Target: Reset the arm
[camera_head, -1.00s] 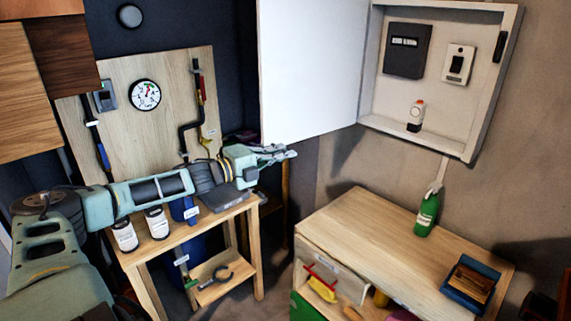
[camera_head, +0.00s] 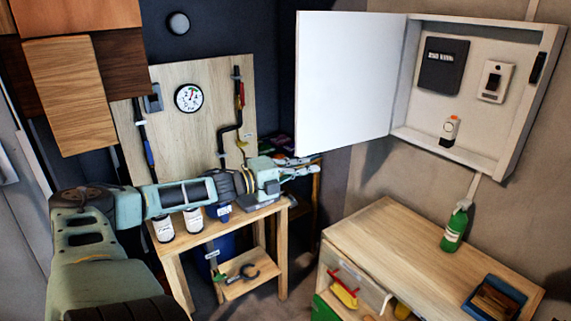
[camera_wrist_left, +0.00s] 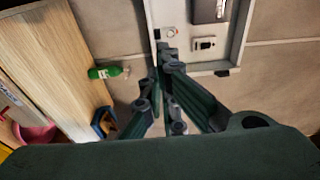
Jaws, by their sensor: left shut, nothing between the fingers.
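My left arm comes in from the left in the head view and stretches across in front of the small wooden workbench. Its gripper (camera_head: 302,165) is shut and empty, in the air below the open white cabinet door. In the left wrist view the gripper's fingers (camera_wrist_left: 163,60) come together at the tips, with the wall cabinet beyond them. My right gripper is in neither view.
An open wall cabinet (camera_head: 520,105) with its white door (camera_head: 345,80) swung left hangs at right. Below it, a wooden-topped cabinet (camera_head: 400,240) bears a green bottle (camera_head: 453,232) and a blue tray (camera_head: 478,305). White cans (camera_head: 193,219) stand on the workbench (camera_head: 215,240) under my arm.

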